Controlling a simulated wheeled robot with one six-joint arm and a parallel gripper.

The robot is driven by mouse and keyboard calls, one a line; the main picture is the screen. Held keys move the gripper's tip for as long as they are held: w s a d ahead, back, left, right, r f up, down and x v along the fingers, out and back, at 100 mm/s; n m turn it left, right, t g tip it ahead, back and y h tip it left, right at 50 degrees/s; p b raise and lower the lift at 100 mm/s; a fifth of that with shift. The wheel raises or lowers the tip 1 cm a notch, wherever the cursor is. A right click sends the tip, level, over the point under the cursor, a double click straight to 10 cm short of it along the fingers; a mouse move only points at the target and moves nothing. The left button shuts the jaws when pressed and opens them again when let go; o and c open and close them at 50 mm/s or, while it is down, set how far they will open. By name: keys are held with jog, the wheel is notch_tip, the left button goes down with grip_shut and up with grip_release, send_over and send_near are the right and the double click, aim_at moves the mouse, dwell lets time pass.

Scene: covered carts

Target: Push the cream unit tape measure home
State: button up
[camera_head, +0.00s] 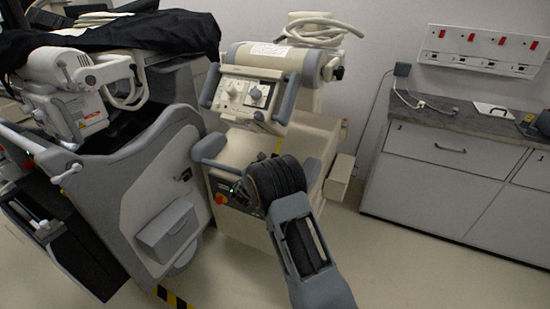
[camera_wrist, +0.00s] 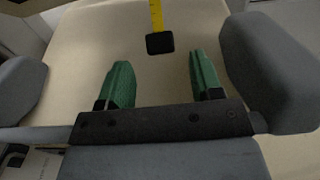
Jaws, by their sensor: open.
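The cream unit (camera_head: 300,135) stands in the middle of the head view, and its cream face (camera_wrist: 80,50) fills the back of the wrist view. A yellow tape strip (camera_wrist: 156,15) with a black end piece (camera_wrist: 160,43) lies against that face, at the top middle. My gripper (camera_wrist: 158,60) has two green fingers, open and apart with nothing between them. The black end piece is just beyond the fingertips, between their lines. In the head view my dark wrist hides the gripper. The tape's upper end is cut off in the wrist view.
Grey bumpers (camera_wrist: 270,75) flank the gripper on both sides in the wrist view. A grey and white cart (camera_head: 150,180) under a black cover stands close on the left. A counter with drawers (camera_head: 440,165) is on the right, with clear floor before it.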

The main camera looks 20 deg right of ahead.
jog(key=shift+x, duration=2.85)
grip_shut()
